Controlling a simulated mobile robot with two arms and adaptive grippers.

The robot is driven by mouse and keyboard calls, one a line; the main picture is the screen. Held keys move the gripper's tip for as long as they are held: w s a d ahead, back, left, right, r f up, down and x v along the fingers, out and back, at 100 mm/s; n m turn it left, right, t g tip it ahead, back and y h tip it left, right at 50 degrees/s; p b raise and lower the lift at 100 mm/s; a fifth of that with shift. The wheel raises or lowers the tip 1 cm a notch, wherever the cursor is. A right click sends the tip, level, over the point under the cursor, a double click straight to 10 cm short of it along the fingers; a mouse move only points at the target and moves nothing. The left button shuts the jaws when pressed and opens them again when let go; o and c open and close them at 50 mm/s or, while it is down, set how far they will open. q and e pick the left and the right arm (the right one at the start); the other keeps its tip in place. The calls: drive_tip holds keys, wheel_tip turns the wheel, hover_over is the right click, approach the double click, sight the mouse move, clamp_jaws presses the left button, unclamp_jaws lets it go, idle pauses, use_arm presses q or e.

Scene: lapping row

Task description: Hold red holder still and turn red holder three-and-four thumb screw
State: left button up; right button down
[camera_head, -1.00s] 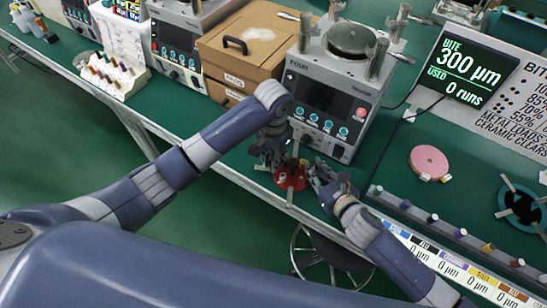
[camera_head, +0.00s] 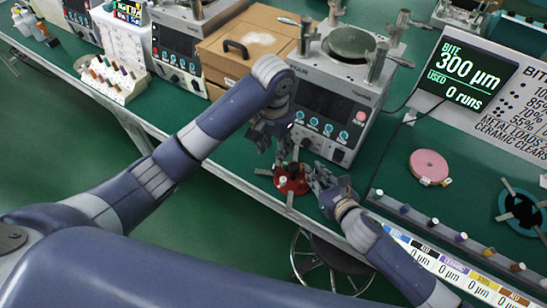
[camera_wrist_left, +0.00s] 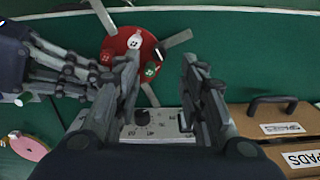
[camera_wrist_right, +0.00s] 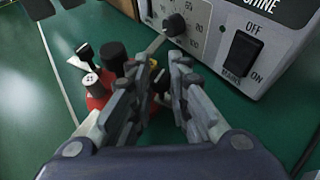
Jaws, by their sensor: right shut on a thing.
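The red holder (camera_head: 291,183) is a round red disc with flat metal arms sticking out, on the green bench near its front edge. In the left wrist view the holder (camera_wrist_left: 121,46) carries small screws with white, red and green tops; in the right wrist view its red body (camera_wrist_right: 97,101) is partly behind the fingers. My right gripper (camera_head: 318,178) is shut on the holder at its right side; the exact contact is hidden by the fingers. My left gripper (camera_head: 268,142) is open and empty, above and behind the holder, with a clear gap between its fingers (camera_wrist_left: 160,75).
A lapping machine (camera_head: 335,110) with a dial and switch stands just behind the holder. A wooden drawer box (camera_head: 245,45) is to its left. A pink disc (camera_head: 430,166) and a rail of coloured pegs (camera_head: 440,230) lie to the right. The bench's front edge is close.

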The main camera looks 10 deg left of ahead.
use_arm(q)
wheel_tip(320, 180, up, 5)
drive_tip(key=shift+f, duration=0.1)
idle(0.4)
use_arm(e)
drive_tip(key=c, duration=1.4)
unclamp_jaws()
drive_tip(key=shift+c, duration=0.2)
